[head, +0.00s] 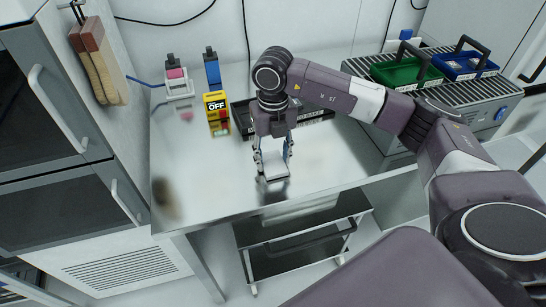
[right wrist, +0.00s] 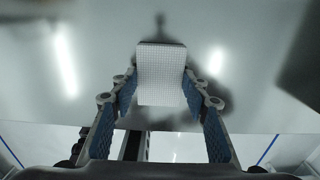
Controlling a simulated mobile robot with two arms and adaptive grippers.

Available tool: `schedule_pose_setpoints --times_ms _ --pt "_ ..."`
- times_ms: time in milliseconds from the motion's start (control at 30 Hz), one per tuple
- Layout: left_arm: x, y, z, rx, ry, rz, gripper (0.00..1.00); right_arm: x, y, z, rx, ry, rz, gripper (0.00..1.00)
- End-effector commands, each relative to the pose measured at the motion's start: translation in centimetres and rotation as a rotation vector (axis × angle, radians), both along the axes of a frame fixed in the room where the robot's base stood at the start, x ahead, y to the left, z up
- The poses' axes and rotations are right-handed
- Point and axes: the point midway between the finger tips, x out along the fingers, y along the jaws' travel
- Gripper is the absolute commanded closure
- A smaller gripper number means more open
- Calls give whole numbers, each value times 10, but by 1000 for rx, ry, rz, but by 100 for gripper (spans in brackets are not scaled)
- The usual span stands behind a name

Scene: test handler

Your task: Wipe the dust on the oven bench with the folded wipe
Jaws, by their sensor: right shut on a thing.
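My right gripper (head: 272,163) points down over the middle of the metal bench (head: 225,175). It is shut on a white folded wipe (head: 275,171). In the right wrist view the wipe (right wrist: 161,72) is a pale gridded square between the blue-padded fingers of the gripper (right wrist: 161,92). It is close to the bench top; I cannot tell whether it touches. A brownish dark smudge (head: 166,198), which looks like the dust, lies at the bench's left front corner, left of the gripper. My left gripper is not in view.
The oven (head: 55,130) stands left of the bench. A yellow OFF box (head: 216,112) and a black tray (head: 313,113) are at the back. A conveyor (head: 500,88) with green (head: 407,74) and blue bins (head: 463,66) stands right. The bench between gripper and smudge is clear.

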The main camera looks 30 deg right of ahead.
Motion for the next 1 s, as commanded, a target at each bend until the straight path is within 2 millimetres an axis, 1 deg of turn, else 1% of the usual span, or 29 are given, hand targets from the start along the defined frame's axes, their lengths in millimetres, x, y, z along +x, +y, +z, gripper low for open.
schedule_pose_setpoints --times_ms 400,700,867,1000 --pt "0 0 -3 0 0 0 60 1 0 -3 0 0 0 87" --pt "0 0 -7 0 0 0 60 18 1 -3 1 -1 0 87" --pt "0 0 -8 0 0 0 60 22 0 -3 0 0 -1 87" --pt "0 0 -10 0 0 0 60 28 1 -4 1 -1 0 87"
